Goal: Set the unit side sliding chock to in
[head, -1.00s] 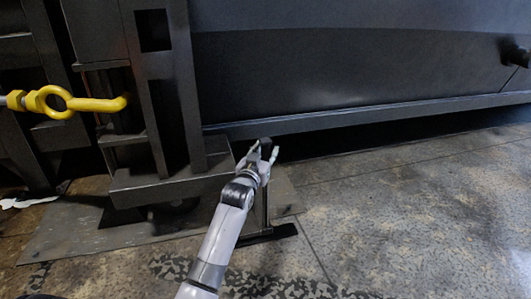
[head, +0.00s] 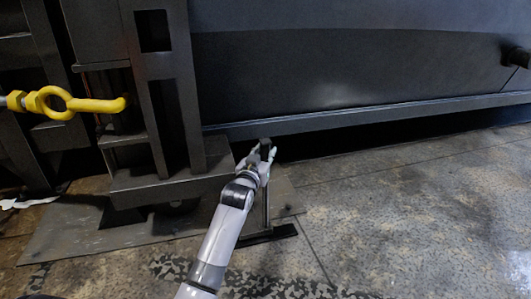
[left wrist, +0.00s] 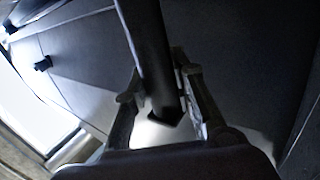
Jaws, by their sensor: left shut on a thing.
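The sliding chock (head: 265,208) is a dark upright bar on a flat foot, standing on the floor plate beside the heavy dark frame block. My left gripper (head: 263,155) comes in from the lower left and is shut on the upper part of this bar, with the bar's top showing above the fingers. In the left wrist view the dark bar (left wrist: 148,50) runs down between the two fingers of my left gripper (left wrist: 158,85). The fingers hide part of the bar in the head view. My right gripper is not in view.
The large dark container wall (head: 340,75) stands behind the chock, with a shadowed gap under its lower edge. A dark frame block (head: 170,180) is close on the left. A yellow hook (head: 85,103) sticks out at far left. Open floor (head: 420,220) lies to the right.

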